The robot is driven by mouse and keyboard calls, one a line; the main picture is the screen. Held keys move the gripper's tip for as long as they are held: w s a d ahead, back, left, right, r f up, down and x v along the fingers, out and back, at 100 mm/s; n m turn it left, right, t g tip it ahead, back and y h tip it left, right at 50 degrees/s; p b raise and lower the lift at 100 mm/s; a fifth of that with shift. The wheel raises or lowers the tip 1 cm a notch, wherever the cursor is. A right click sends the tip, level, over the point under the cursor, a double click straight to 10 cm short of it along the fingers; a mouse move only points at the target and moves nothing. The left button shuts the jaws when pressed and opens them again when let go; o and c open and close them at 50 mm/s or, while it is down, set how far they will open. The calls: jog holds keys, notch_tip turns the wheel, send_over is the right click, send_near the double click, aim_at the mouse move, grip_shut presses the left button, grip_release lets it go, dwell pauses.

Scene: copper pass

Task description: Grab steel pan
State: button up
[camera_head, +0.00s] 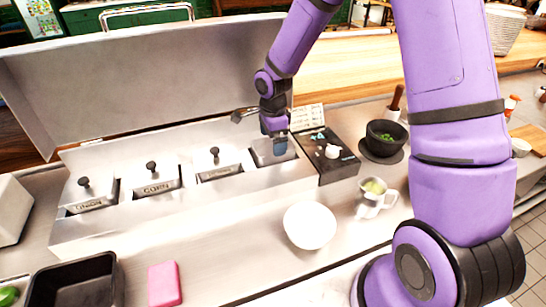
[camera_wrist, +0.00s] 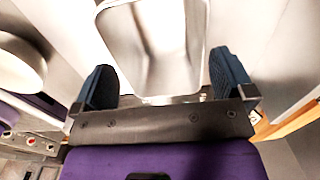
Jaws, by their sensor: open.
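The steel pan (camera_head: 263,154) sits in the rightmost opening of the steel counter unit, partly hidden by my gripper (camera_head: 280,146), which points down at it. In the wrist view the steel pan (camera_wrist: 150,40) is a rectangular, open metal pan and looks empty. My gripper (camera_wrist: 163,85) is open there, with its two dark blue fingers on either side of the near end of the pan. I cannot tell whether the fingers touch it.
Several lidded pans with black knobs (camera_head: 151,166) fill the openings to the left. The unit's raised steel lid (camera_head: 150,75) stands behind. A black box (camera_head: 325,155), a dark mortar (camera_head: 386,140), a metal pitcher (camera_head: 374,197) and a white bowl (camera_head: 309,225) stand right and in front.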

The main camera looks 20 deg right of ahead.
jog(key=shift+f, duration=1.35)
jog(key=shift+c, duration=0.5)
jog(key=c, duration=0.5)
jog(key=shift+r, duration=0.1)
jog(key=shift+c, duration=0.2)
